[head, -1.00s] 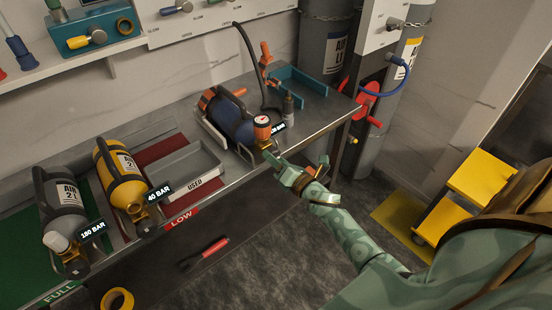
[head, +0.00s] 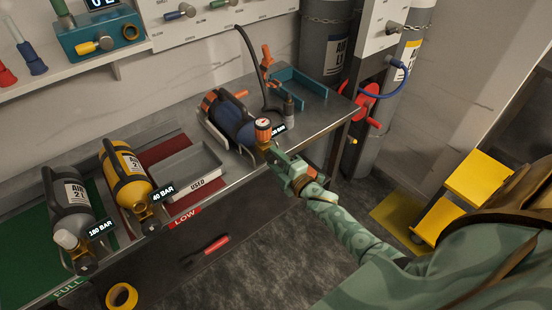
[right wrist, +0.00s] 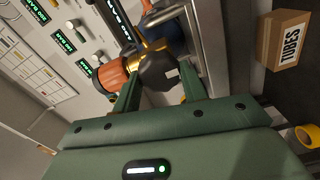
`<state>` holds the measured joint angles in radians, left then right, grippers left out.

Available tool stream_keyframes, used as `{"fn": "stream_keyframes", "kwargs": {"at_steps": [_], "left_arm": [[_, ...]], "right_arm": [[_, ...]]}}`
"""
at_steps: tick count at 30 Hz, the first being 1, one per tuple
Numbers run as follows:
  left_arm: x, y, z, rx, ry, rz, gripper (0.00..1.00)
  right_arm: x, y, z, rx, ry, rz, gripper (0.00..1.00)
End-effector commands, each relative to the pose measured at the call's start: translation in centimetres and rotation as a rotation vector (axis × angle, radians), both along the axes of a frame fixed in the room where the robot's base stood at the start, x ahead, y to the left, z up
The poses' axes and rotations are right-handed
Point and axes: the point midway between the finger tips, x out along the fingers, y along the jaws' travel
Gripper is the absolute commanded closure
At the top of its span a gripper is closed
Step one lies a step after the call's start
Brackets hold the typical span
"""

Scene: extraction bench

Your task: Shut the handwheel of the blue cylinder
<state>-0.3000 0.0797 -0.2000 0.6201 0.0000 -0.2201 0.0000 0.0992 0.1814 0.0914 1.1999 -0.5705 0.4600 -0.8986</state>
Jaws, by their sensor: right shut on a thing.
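The blue cylinder (head: 237,127) lies tilted in a cradle near the bench's front edge, its valve end facing me. It also shows in part in the right wrist view (right wrist: 174,38). An orange gauge (head: 263,127) sits on its valve. My right gripper (head: 273,156) is at the valve end. In the right wrist view its two green fingers (right wrist: 158,92) are on either side of the dark handwheel (right wrist: 158,68), shut on it. In the head view the gripper mostly hides the handwheel. My left gripper is not in view.
A yellow cylinder (head: 124,172) and a grey cylinder (head: 71,207) lie on the bench at left. A grey tray marked USED (head: 207,183) is left of the blue cylinder. A black hose (head: 249,58) rises behind it. A yellow tape roll (head: 121,297) shows at lower left.

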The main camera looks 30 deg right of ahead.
Motion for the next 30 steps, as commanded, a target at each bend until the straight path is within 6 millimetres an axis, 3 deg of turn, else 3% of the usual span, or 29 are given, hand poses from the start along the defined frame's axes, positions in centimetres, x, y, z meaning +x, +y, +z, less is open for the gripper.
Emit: {"fn": "stream_keyframes", "kwargs": {"at_steps": [30], "left_arm": [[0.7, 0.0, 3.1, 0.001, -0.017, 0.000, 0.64]], "right_arm": [[-0.1, -0.3, 0.2, 0.957, 0.076, -0.002, 0.80]]}}
